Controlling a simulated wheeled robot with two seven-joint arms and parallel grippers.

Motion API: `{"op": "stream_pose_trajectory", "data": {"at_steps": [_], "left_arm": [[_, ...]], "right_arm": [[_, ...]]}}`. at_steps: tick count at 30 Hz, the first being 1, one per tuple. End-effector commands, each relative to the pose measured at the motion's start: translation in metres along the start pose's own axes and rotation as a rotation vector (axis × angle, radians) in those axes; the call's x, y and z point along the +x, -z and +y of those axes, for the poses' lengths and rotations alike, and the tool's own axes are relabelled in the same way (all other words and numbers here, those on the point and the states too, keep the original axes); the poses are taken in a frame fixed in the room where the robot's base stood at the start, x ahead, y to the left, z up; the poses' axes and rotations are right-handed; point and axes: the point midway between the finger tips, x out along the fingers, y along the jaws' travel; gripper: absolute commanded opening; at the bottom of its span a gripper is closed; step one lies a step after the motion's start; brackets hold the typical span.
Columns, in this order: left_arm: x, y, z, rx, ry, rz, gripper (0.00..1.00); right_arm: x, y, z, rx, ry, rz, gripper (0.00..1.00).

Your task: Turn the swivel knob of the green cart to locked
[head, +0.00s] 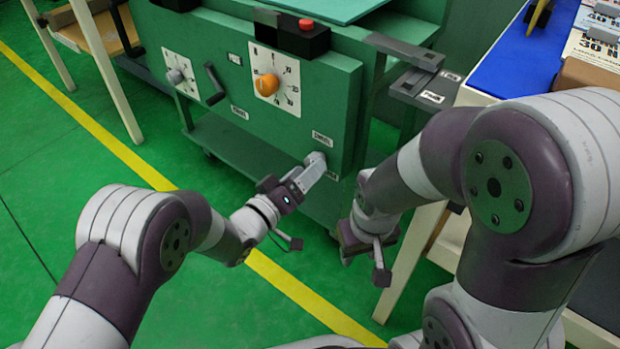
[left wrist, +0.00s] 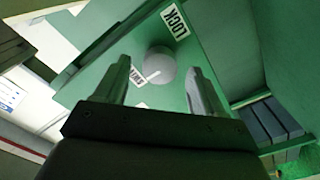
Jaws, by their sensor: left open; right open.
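The green cart (head: 335,95) stands ahead with a grey round knob (head: 316,158) low on its front panel, near the right corner. In the left wrist view the knob (left wrist: 160,62) has a white line on its lower left, pointing toward a partly hidden label (left wrist: 137,80). A LOCK label (left wrist: 175,19) sits above it. My left gripper (head: 308,172) is open at the knob, one finger on each side; whether they touch it is unclear. My right gripper (head: 375,262) is open and empty, low at the cart's right.
The panel also carries an orange dial knob (head: 266,85), a grey dial knob (head: 175,77) and a black crank (head: 214,85). A red button (head: 306,24) is on top. A table with a blue mat (head: 525,50) stands at right.

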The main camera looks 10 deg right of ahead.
Motion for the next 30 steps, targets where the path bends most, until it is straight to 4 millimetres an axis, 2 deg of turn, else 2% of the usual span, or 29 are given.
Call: {"op": "stream_pose_trajectory", "data": {"at_steps": [1,5,13,14,18,19,30], "left_arm": [[0.007,-0.004,-0.004,0.002,-0.001,0.0,0.7],[0.019,-0.001,-0.002,0.001,0.001,0.001,0.7],[0.022,0.001,0.0,0.001,0.003,-0.001,0.7],[0.022,0.001,0.0,0.001,0.003,0.0,0.63],[0.021,0.001,0.0,0.001,0.003,0.0,0.17],[0.021,0.001,0.0,0.001,0.003,0.0,0.14],[0.021,0.001,0.0,0.055,0.003,-0.001,0.14]], "right_arm": [[0.009,-0.001,0.0,0.0,0.0,0.0,0.43],[0.013,-0.002,0.0,0.0,0.0,0.0,0.43],[0.012,-0.001,0.0,0.0,0.0,0.0,0.43],[0.012,-0.001,0.0,0.0,0.0,0.0,0.43],[0.012,-0.001,0.0,0.0,0.0,0.0,0.43],[0.012,-0.001,0.0,0.0,0.0,0.0,0.43],[0.008,-0.001,0.0,0.0,0.0,0.0,0.43]]}}
